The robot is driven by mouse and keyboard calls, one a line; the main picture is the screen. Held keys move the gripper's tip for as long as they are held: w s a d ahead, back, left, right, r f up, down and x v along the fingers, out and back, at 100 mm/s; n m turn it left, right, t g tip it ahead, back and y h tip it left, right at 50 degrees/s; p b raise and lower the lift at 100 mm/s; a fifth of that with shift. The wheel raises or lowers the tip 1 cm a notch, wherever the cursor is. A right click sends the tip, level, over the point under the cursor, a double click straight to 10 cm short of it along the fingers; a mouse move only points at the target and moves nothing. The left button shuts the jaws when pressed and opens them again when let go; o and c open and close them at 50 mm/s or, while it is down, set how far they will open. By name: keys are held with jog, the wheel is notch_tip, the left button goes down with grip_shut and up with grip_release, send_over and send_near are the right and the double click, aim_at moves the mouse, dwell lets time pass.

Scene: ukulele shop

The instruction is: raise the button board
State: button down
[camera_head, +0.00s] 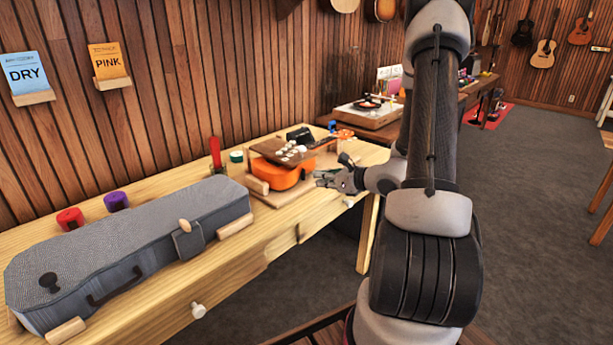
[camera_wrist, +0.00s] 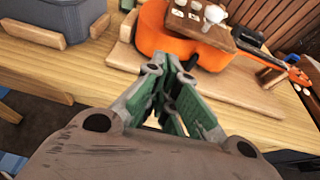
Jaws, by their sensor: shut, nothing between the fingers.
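The button board is a dark brown board (camera_head: 285,151) with several pale round buttons on it. It lies over the body of an orange ukulele (camera_head: 283,175) on the workbench. In the wrist view the brown board (camera_wrist: 205,32) is at the top, tilted in the picture, above the orange body (camera_wrist: 155,35). My gripper (camera_head: 321,178) is at the right of the ukulele, near the bench's front edge. In the wrist view my gripper (camera_wrist: 172,62) has its green-padded fingers together and empty, just in front of the ukulele and below the board. Whether the fingertips touch anything cannot be told.
A grey instrument case (camera_head: 130,250) fills the left of the workbench (camera_head: 265,238). Red (camera_head: 70,219) and purple (camera_head: 116,201) round items sit behind it. A red upright item (camera_head: 215,152) and a green one (camera_head: 236,156) stand left of the ukulele. A turntable (camera_head: 368,108) is beyond.

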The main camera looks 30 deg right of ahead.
aim_at(293, 175)
jog(key=shift+m, duration=0.3)
jog(key=x, duration=1)
jog(key=shift+w+d+r, duration=0.25)
jog(key=shift+w+r, duration=0.05)
jog(key=shift+r, duration=0.1)
